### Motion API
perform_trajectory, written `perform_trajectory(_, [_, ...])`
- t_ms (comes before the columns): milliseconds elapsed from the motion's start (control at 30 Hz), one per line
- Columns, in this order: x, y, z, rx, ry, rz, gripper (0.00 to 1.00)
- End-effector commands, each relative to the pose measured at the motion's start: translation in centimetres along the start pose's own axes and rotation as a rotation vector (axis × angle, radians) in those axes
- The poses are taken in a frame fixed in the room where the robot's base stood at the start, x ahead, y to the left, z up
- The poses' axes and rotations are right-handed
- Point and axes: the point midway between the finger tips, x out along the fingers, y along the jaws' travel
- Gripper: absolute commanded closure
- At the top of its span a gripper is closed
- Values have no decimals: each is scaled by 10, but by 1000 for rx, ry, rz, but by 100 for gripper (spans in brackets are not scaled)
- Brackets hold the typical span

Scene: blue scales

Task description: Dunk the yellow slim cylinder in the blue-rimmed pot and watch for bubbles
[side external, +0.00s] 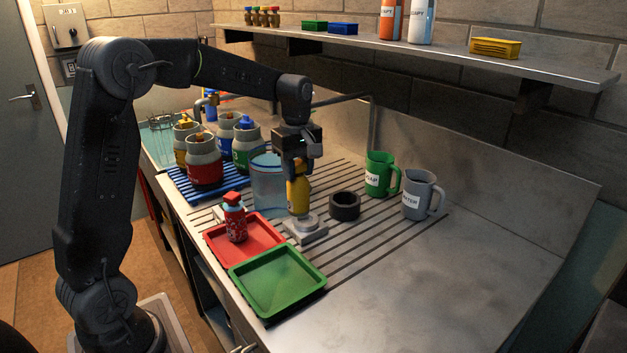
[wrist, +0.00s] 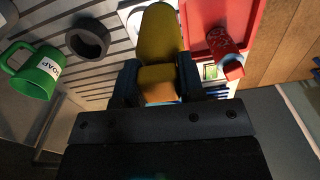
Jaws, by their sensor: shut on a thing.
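My gripper (side external: 299,172) points down and is shut on the yellow slim cylinder (side external: 299,196), held upright. In the wrist view the cylinder (wrist: 160,35) stands between the two fingers (wrist: 160,85). Its lower end is at the round plate of a small grey scale (side external: 305,230); I cannot tell whether it touches. A clear bluish pot (side external: 268,190) with a blue-tinted rim stands just left of and behind the cylinder. A grey pot with a blue band (side external: 225,133) stands farther back on a blue rack, partly hidden by other pots.
Other banded pots, red (side external: 205,172) and green (side external: 246,150), share the blue rack (side external: 205,191). A red bottle (side external: 235,220) stands on a red tray (side external: 262,232) beside a green tray (side external: 277,283). A black ring (side external: 345,206), a green mug (side external: 378,175) and a grey mug (side external: 418,195) stand right.

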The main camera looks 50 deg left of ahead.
Motion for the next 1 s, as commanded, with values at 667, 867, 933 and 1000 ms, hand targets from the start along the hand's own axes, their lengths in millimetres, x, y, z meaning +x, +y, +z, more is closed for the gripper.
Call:
perform_trajectory(667, [30, 32, 103, 1209, 1, 2, 100])
perform_trajectory(867, [28, 51, 115, 1459, 3, 4, 100])
perform_trajectory(933, [22, 60, 109, 1467, 4, 4, 100])
perform_trajectory(1000, [15, 68, 99, 1443, 4, 3, 100])
